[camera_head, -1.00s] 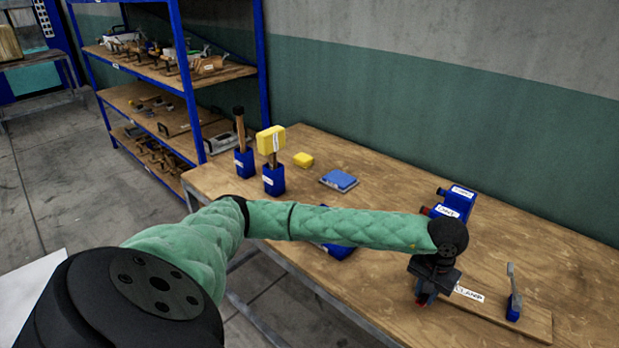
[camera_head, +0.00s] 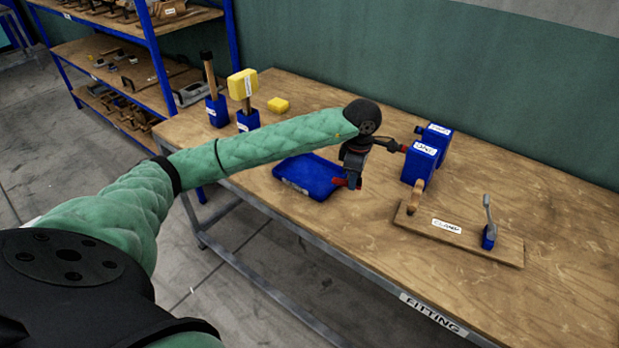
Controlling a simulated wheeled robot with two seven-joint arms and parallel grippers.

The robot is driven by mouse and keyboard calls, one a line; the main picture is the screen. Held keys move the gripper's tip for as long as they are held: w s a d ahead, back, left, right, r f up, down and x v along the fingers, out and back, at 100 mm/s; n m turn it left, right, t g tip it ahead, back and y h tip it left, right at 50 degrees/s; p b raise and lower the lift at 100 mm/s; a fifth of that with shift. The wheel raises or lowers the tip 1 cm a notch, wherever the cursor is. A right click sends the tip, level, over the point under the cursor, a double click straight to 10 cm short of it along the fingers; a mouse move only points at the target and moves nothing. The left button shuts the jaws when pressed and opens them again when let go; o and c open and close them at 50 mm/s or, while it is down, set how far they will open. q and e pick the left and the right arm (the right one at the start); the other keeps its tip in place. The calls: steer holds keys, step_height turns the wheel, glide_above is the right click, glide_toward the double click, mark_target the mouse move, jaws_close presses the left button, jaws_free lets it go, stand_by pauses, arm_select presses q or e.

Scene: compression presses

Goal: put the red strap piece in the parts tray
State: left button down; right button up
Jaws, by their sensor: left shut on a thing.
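The red strap piece (camera_head: 341,182) shows as a small red bit at the tips of my left gripper (camera_head: 352,180). My left gripper is shut on it and points down at the right edge of the blue parts tray (camera_head: 307,180). The piece is at or just above the tray's right rim; I cannot tell whether it touches. Most of the piece is hidden by the fingers. The tray lies flat near the table's front edge and looks empty where I see it. My right gripper is not in view.
Blue blocks (camera_head: 420,164) with labels stand right of my left gripper, a dark-handled tool at one. A wooden clamp board (camera_head: 460,235) lies to the right. The table's right part is clear.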

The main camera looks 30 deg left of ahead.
arm_select(q)
steer(key=w+a+r+n, duration=0.2)
steer(key=a+n, duration=0.1)
steer(key=n, duration=0.4)
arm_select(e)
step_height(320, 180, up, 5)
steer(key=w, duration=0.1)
arm_select(q)
steer(key=n+p, duration=0.4)
steer(key=n, duration=0.3)
glide_above(313, 174)
step_height(313, 174, down, 6)
steer(key=shift+w+r, duration=0.1)
steer(key=shift+r, duration=0.15)
steer(key=shift+f+p, duration=1.05)
steer(key=shift+f, duration=1.05)
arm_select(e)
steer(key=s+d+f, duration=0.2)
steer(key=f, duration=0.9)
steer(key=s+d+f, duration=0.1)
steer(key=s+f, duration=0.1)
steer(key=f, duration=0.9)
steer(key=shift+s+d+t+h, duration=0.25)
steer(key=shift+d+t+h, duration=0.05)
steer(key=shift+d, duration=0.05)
arm_select(q)
steer(key=shift+f, duration=0.1)
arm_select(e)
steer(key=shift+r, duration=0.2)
